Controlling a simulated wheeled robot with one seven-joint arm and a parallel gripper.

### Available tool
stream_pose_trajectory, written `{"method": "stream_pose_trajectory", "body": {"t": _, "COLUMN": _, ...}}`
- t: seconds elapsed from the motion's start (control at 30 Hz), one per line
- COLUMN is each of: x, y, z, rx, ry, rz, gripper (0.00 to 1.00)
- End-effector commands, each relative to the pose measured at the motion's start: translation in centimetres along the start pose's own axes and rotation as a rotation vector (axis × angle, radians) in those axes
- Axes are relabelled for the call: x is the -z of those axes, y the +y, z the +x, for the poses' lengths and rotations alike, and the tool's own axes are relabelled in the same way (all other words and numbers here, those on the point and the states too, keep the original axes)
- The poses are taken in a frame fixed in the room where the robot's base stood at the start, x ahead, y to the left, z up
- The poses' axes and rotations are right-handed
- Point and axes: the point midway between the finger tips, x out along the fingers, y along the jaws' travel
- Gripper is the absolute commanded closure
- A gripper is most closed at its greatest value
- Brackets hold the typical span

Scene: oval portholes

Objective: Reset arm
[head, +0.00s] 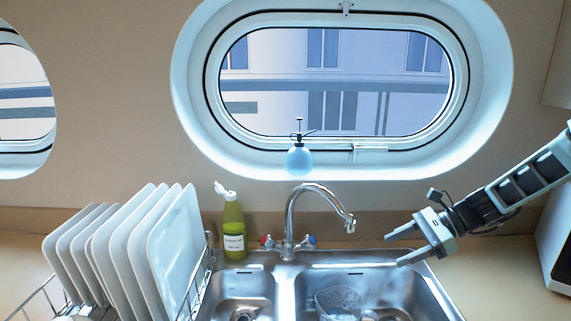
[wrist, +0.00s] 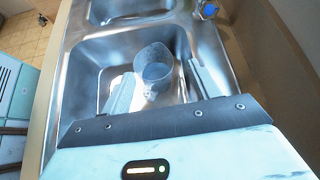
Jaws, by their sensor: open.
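My gripper (head: 402,247) is open and empty in the head view, reaching in from the right above the right basin of the steel sink (head: 405,290). In the wrist view its two fingers (wrist: 157,90) stand apart over the basin. A clear cup or glass (wrist: 154,69) sits in that basin and shows between the fingers, apart from them. The same cup (head: 338,302) is partly cut off at the bottom of the head view.
A chrome faucet (head: 290,222) stands behind the sink, left of my gripper. A green bottle (head: 233,228) stands left of it. A rack of white plates (head: 172,245) is at the left. A blue spray bottle (head: 299,159) stands on the porthole ledge. A white appliance (head: 556,240) is at the right edge.

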Motion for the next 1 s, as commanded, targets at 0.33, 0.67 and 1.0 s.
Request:
{"method": "stream_pose_trajectory", "body": {"t": 0.33, "x": -9.6, "y": 10.9, "z": 6.7, "rx": -0.387, "ry": 0.222, "rz": -0.599, "gripper": 0.39}}
{"method": "stream_pose_trajectory", "body": {"t": 0.67, "x": -15.1, "y": 26.6, "z": 7.3, "rx": -0.879, "ry": 0.38, "rz": -1.525, "gripper": 0.39}}
{"method": "stream_pose_trajectory", "body": {"t": 1.0, "x": -15.4, "y": 32.3, "z": 5.4, "rx": -1.088, "ry": 0.395, "rz": -1.994, "gripper": 0.39}}
